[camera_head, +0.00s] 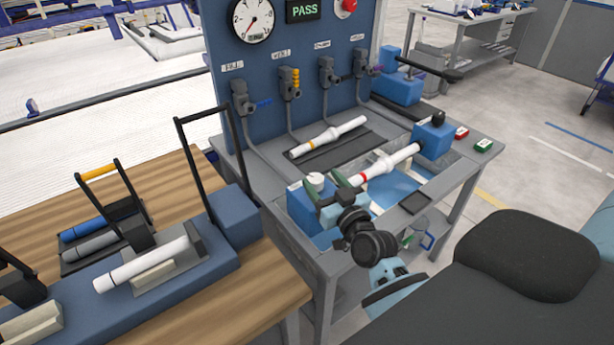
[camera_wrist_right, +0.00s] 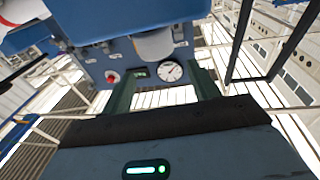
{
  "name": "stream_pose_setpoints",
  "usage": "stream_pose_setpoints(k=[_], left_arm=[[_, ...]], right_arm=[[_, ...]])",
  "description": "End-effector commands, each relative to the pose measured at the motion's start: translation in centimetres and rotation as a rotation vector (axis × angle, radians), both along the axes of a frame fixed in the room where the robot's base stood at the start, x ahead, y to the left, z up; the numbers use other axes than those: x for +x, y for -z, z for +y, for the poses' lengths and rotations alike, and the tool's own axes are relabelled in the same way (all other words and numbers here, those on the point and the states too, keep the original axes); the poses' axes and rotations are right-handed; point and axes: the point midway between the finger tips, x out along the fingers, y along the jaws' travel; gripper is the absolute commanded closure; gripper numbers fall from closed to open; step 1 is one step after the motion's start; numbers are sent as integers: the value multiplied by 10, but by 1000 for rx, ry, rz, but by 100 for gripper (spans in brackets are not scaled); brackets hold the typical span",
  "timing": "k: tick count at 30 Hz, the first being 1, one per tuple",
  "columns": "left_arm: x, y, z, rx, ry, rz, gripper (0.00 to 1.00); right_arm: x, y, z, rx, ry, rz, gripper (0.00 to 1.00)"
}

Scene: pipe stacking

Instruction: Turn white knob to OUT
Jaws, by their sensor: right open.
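The white knob (camera_head: 316,179) sits on top of a blue block (camera_head: 301,208) at the near left corner of the test bench. My right gripper (camera_head: 327,184) is open beside the knob, its green fingers close to it. In the right wrist view the fingers (camera_wrist_right: 164,88) are apart with nothing between them, and the white knob (camera_wrist_right: 154,46) shows just past their tips, against the blue block (camera_wrist_right: 130,18). I cannot tell whether a finger touches the knob. Any marking such as OUT is too small to read. My left gripper is not in view.
A white pipe (camera_head: 385,163) runs from near my gripper to another blue block (camera_head: 433,138). A second white pipe (camera_head: 328,136) lies on a dark tray. The blue panel (camera_head: 285,60) carries a gauge, a PASS display and valves. A wooden table (camera_head: 170,185) with clamps stands left.

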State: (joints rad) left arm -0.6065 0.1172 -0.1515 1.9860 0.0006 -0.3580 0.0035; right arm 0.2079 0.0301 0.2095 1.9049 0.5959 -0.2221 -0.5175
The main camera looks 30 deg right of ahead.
Motion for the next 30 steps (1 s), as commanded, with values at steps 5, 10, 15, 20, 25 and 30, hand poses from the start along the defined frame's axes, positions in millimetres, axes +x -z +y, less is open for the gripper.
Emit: stream_pose_setpoints(k=[5,10,15,20,25,30], left_arm=[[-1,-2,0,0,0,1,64],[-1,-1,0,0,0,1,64],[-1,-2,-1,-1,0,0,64],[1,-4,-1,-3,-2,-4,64],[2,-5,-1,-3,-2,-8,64],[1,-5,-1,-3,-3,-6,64]], right_arm=[[-15,19,-1,2,15,68,40],[-18,23,-1,-4,14,83,40],[-13,22,-1,-5,14,81,40],[7,20,-3,-4,14,78,40],[32,21,-6,-4,15,78,40],[51,22,-8,-5,15,80,40]])
